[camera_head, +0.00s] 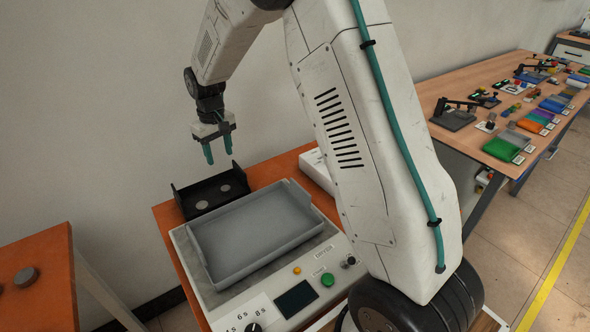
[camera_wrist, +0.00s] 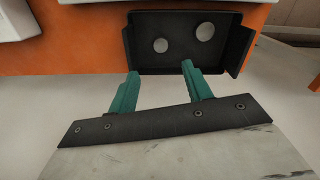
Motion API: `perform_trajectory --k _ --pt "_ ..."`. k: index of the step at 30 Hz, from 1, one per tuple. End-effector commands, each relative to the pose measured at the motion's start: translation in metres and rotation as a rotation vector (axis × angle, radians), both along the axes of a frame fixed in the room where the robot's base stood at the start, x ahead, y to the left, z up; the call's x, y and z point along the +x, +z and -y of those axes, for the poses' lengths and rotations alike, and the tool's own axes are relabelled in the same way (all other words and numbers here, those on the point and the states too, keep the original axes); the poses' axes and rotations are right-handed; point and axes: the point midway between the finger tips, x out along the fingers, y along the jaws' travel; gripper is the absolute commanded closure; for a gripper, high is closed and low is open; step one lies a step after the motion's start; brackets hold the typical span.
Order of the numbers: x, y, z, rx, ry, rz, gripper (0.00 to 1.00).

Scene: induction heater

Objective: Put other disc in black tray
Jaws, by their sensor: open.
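The black tray (camera_head: 205,184) stands at the back of the orange table, behind the grey tray. Two light grey discs lie in it, one to the left (camera_head: 202,206) and one to the right (camera_head: 225,188). In the wrist view the black tray (camera_wrist: 180,62) shows both discs, a smaller one (camera_wrist: 160,45) and a larger one (camera_wrist: 205,32), lying apart. My gripper (camera_head: 219,154) is above the black tray, with its green fingers pointing down. In the wrist view my gripper (camera_wrist: 159,71) is open, with nothing between its fingers.
The grey tray (camera_head: 258,226) rests on the heater (camera_head: 315,268), which has buttons and a display. Another orange table (camera_head: 45,300) at left holds a dark disc (camera_head: 25,277) and part of another round thing. A wall is close behind. My arm hides part of the scene.

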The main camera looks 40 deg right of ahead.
Motion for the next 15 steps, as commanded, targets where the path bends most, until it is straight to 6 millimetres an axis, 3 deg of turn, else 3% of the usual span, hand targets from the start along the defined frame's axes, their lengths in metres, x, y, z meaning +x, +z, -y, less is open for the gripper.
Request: perform_trajectory --k 5,9,15 --pt "-0.046 0.063 0.005 0.000 -0.029 0.024 0.50" --pt "-0.105 0.115 0.011 0.002 -0.061 0.042 0.50" --pt "-0.197 0.164 0.018 0.003 -0.109 0.063 0.50"
